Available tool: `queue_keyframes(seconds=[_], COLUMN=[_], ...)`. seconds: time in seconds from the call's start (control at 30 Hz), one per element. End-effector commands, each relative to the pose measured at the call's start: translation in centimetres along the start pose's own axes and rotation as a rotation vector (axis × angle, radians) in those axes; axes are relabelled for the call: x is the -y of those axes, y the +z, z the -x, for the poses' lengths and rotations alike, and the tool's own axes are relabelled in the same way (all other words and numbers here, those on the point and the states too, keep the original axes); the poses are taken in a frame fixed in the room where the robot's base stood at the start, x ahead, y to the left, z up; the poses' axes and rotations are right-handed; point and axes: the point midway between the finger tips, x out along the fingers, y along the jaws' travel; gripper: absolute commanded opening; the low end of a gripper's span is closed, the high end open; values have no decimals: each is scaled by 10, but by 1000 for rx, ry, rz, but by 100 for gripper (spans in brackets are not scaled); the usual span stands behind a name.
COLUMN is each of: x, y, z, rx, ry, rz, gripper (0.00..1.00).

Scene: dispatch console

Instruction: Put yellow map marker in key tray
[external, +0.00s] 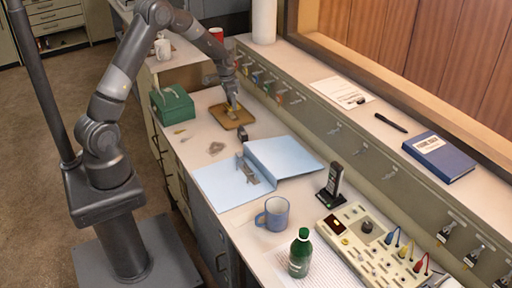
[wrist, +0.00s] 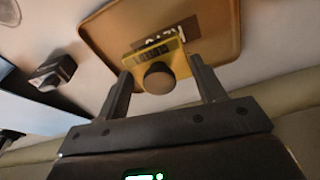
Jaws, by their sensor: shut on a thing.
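The key tray (external: 231,122) is a shallow brown tray on the desk, below my gripper (external: 232,104). It fills the top of the wrist view (wrist: 222,22), with a dark label on its floor that is partly covered. The yellow map marker (wrist: 140,66) has a yellow plate with dark print and a round brown knob (wrist: 157,78). My gripper (wrist: 158,74) is shut on it, one finger on each side. The marker is over or in the tray; I cannot tell whether it touches the floor. In the external view it is small and hard to make out.
A green box (external: 172,106) stands left of the tray. A small dark object (wrist: 54,70) lies beside it. An open blue binder (external: 283,157), mug (external: 273,214), green bottle (external: 300,254) and handset (external: 331,184) are nearer. A ledge with hooks runs along the right.

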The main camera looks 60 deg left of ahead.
Motion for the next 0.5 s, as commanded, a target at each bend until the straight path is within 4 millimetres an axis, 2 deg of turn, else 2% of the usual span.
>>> queue_keyframes(seconds=[0.1, 0.23, 0.5], x=[10, 12, 11], y=[0, 1, 5], z=[-6, -14, -47], rx=[0, 1, 0], ry=[0, 1, 1], rz=[-1, -1, -1], gripper=[40, 40, 40])
